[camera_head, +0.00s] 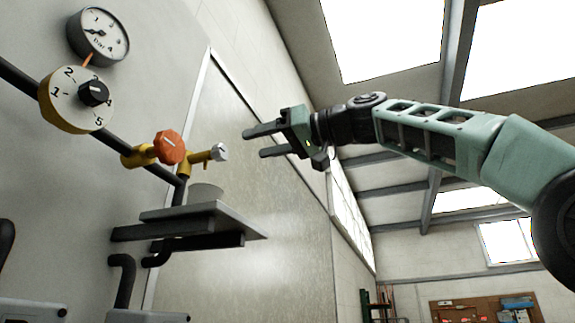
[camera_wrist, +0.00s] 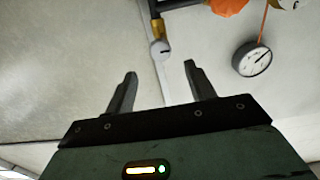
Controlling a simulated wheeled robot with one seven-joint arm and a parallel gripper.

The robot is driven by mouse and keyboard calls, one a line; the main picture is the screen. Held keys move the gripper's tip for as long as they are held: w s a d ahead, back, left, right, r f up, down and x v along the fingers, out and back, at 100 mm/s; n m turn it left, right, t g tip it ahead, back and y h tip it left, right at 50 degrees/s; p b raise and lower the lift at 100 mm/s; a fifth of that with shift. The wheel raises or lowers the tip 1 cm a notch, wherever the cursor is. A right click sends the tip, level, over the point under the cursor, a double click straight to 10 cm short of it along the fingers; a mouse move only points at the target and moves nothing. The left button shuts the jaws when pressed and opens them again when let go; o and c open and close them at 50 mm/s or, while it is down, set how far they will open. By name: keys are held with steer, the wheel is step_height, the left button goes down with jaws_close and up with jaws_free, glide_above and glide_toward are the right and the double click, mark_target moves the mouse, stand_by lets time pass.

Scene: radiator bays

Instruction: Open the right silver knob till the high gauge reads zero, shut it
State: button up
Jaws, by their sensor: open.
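A small silver knob (camera_head: 219,152) sits on the end of a yellow valve at the wall pipe; the wrist view shows it too (camera_wrist: 160,47), ahead of and between the fingertips. It is the only silver knob I see. A round gauge (camera_head: 98,36) marked bar is at the upper left, its needle pointing left; the exact reading is too small to tell. The gauge also shows in the wrist view (camera_wrist: 252,59). My gripper (camera_head: 254,143) is open and empty, to the right of the silver knob and apart from it, fingers pointing toward the wall.
An orange knob (camera_head: 170,146) is just left of the silver one. A yellow numbered dial (camera_head: 72,108) with a black centre knob is below the gauge. A grey cup (camera_head: 206,191) stands on a shelf (camera_head: 222,216) below the silver knob. Space around my gripper is clear.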

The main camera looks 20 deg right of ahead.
steer(key=b+v, duration=0.1)
steer(key=v, duration=0.4)
stand_by(0.7)
